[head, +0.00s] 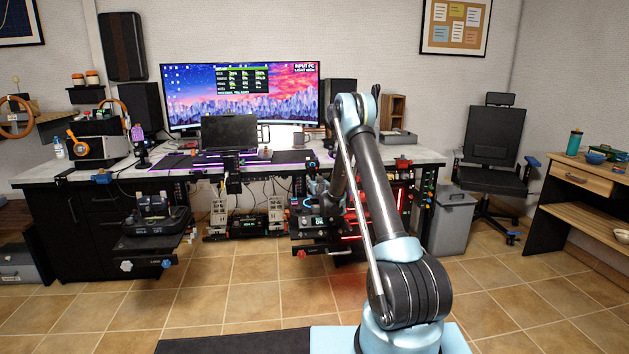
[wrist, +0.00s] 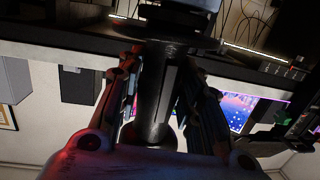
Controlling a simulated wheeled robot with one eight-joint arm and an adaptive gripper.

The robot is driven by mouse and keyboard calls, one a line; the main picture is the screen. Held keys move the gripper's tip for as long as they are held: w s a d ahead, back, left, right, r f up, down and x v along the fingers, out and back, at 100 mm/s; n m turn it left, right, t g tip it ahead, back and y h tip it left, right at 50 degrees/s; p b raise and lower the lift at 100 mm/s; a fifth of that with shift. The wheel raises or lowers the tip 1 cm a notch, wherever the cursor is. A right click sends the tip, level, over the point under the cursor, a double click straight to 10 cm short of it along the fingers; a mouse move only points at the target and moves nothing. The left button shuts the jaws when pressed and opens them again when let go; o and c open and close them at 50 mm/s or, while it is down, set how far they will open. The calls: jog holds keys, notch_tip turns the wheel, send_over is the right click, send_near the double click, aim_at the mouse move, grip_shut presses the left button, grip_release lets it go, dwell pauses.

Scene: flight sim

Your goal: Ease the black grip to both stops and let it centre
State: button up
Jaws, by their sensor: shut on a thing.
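The black grip (wrist: 157,95) is an upright-looking dark shaft in the middle of the wrist view, between the two fingers of my gripper (wrist: 164,72). The fingers lie along both of its sides and are shut on it. The picture there is dark and turned over, so the grip's exact tilt is hard to tell. In the head view my arm reaches to the right side of the desk, and its links hide my gripper and the grip. A small control unit with a lit label (head: 313,222) shows beside the arm on a low right-hand mount.
The desk (head: 402,157) carries a wide monitor (head: 240,95) and a smaller dark screen (head: 229,132). A second black control unit (head: 153,222) stands on a left-hand mount. A grey bin (head: 452,222) and a black chair (head: 491,150) stand to the right. Tiled floor in front is clear.

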jog(key=shift+n+y, duration=0.4)
jog(key=shift+y, duration=0.2)
jog(key=shift+n+g+y, duration=0.4)
jog(key=shift+y, duration=0.1)
jog(key=o, duration=1.2)
jog(key=shift+c, duration=0.2)
jog(key=shift+d, duration=0.1)
jog(key=v, duration=0.9)
